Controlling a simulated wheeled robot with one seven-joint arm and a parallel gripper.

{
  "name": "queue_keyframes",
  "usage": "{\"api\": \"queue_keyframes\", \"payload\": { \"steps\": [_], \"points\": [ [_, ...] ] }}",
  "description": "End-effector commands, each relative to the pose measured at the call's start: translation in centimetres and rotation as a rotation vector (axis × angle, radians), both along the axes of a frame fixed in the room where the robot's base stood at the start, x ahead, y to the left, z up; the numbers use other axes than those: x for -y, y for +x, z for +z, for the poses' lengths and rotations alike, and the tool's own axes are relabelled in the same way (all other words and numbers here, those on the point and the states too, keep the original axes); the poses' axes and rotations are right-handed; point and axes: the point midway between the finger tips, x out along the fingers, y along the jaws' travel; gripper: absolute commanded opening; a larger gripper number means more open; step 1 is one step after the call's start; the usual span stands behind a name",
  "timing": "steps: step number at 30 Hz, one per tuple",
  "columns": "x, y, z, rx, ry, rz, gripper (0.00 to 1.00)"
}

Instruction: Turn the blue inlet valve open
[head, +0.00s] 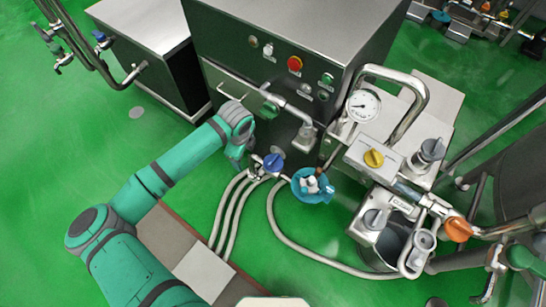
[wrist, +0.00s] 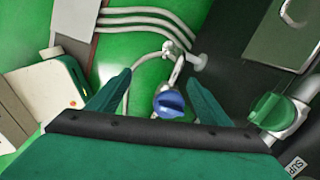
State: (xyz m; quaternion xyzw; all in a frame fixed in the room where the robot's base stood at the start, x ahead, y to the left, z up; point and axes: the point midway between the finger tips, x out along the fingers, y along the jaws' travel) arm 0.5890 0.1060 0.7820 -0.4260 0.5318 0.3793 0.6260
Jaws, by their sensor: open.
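The blue inlet valve (head: 274,162) has a round blue knob with a raised grip bar, on a short metal pipe near the foot of the dark steel cabinet. In the wrist view the blue knob (wrist: 169,103) shows between my two green fingers. My gripper (wrist: 160,80) is open, with one finger on each side of the knob and a visible gap to both. I cannot tell how far above the knob the fingertips are. In the head view my gripper (head: 242,152) is just left of the valve, partly hidden by my own wrist.
A green valve (head: 268,110) on the cabinet pipe is close to my right finger in the wrist view (wrist: 272,110). Grey hoses (head: 232,212) run below.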

Motion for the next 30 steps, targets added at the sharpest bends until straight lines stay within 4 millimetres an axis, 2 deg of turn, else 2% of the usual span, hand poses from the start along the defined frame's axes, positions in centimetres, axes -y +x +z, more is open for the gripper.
{"api": "queue_keyframes", "payload": {
  "steps": [1,3,6,9,13,17,30],
  "points": [
    [2.3,0.8,0.9,-0.025,0.001,-0.053,0.72],
    [4.7,1.3,1.9,-0.059,0.002,-0.116,0.72],
    [7.4,1.6,3.1,-0.102,0.0,-0.191,0.72],
    [9.2,1.7,3.9,-0.132,-0.001,-0.241,0.72],
    [10.2,1.7,4.3,-0.148,-0.002,-0.27,0.72],
    [10.3,1.7,3.4,-0.153,-0.003,-0.274,0.72],
    [10.3,1.6,-3.9,-0.152,-0.003,-0.272,0.72]
  ]
}}
